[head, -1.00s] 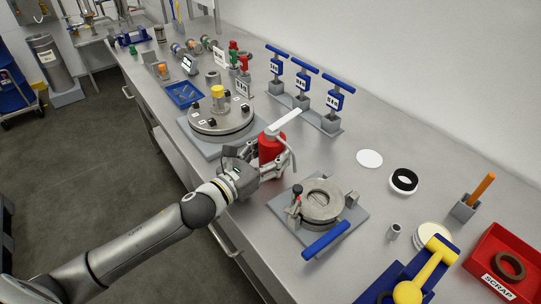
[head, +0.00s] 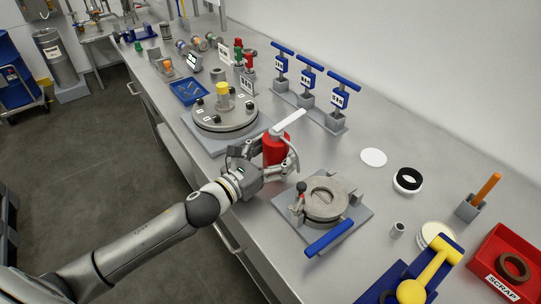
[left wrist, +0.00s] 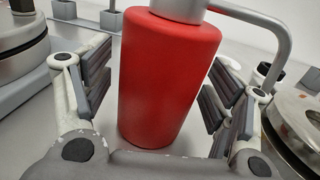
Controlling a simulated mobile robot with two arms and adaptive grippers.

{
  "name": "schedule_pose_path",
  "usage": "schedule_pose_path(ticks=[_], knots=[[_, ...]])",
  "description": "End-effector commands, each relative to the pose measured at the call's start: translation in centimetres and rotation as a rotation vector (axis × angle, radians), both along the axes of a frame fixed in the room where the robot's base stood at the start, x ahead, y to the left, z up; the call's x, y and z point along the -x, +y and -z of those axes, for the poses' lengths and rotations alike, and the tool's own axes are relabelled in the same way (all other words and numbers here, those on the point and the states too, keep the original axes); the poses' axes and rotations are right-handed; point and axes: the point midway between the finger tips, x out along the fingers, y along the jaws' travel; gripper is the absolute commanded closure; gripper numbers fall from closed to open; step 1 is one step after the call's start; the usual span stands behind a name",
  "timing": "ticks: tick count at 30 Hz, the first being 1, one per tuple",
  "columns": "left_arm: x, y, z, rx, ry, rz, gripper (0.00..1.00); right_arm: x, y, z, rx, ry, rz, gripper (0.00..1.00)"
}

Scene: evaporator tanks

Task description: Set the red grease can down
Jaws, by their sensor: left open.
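The red grease can (head: 276,150), with a grey top and a pale lever handle, stands upright on the steel bench between the round flanged lid and the clamp fixture. In the left wrist view the can (left wrist: 168,80) fills the middle, its base on the bench top. My left gripper (head: 268,160) is around the can from the front. Its two fingers (left wrist: 165,95) are spread on either side, with a gap visible between each finger pad and the can. The can's far side is hidden. My right gripper does not show.
The round flanged lid (head: 224,112) is close behind the can to the left. The clamp fixture with a blue handle (head: 328,238) is close on the right.

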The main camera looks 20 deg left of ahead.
Motion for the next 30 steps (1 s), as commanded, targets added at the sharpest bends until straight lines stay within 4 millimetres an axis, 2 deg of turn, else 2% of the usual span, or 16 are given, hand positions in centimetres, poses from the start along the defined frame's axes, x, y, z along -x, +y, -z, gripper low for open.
schedule_pose_path(ticks=[2,5,18,30], knots=[[0.0,0.0,-0.4,0.000,-0.001,0.000,0.22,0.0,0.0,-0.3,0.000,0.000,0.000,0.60],[0.7,0.3,-0.1,0.000,0.001,0.000,0.22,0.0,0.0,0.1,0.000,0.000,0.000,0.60],[6.1,2.5,0.0,-0.001,0.003,0.000,0.22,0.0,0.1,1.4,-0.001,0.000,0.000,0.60],[10.0,4.0,-0.1,0.001,0.002,0.000,0.22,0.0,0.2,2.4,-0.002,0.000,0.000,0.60]])
